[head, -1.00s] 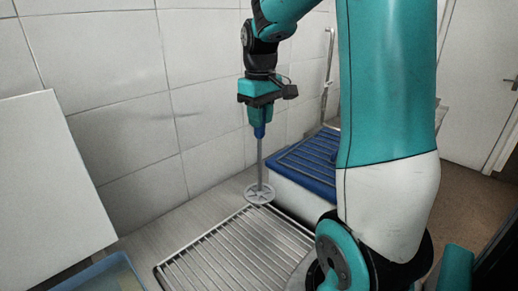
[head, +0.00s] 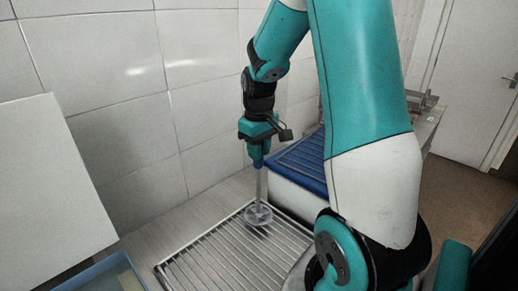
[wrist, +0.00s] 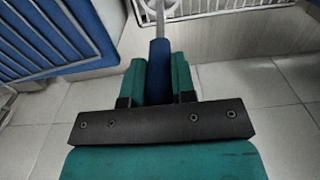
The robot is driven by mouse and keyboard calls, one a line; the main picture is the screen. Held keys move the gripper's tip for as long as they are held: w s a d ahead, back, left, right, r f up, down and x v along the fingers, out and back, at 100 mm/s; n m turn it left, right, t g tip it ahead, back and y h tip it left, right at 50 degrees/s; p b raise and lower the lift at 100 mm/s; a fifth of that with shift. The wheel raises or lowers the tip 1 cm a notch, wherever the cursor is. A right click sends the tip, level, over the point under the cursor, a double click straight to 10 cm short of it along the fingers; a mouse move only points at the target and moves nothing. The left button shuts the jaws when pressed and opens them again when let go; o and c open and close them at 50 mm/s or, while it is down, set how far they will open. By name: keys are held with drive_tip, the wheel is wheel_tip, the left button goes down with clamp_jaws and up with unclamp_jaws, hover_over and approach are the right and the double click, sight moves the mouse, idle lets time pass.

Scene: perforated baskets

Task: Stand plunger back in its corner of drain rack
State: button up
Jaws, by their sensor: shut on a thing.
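The plunger (head: 259,214) has a thin grey rod, a blue handle and a pale spoked disc at its lower end. My gripper (head: 257,158) is shut on its blue handle and holds it upright, disc down. In the wrist view the blue handle (wrist: 159,62) sits between the two green fingers of my gripper (wrist: 159,80). The disc is over the far corner of the metal drain rack (head: 205,262); I cannot tell whether it touches the bars.
A white box with a blue slatted top (head: 302,160) stands close to the right of the plunger. A tiled wall (head: 120,105) rises behind. A white panel (head: 50,180) and a blue tray (head: 105,275) are at the left.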

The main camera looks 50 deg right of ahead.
drive_tip(key=o, duration=0.9)
wheel_tip(320, 180, up, 11)
drive_tip(key=shift+r+b, duration=0.1)
drive_tip(key=shift+b, duration=0.45)
drive_tip(key=shift+a+r, duration=0.1)
drive_tip(key=shift+r, duration=0.4)
drive_tip(key=s+a+f+n+y, duration=0.1)
drive_tip(key=s+a+n, duration=0.15)
drive_tip(key=a, duration=1.05)
drive_tip(key=s+a+f+n+y, duration=0.1)
drive_tip(key=s+a, duration=0.3)
drive_tip(key=a, duration=0.2)
drive_tip(key=s+a+f+n+y, duration=0.1)
drive_tip(key=s+a+n, duration=0.1)
drive_tip(key=s+a, duration=0.3)
drive_tip(key=s+a+f+n+y, duration=0.1)
drive_tip(key=s+a+n, duration=0.1)
drive_tip(key=s+a, duration=0.2)
drive_tip(key=shift+s+a+f, duration=0.1)
drive_tip(key=shift+a+f, duration=0.05)
drive_tip(key=shift+a, duration=0.7)
drive_tip(key=shift+s+a+f, duration=0.1)
drive_tip(key=shift+a, duration=0.75)
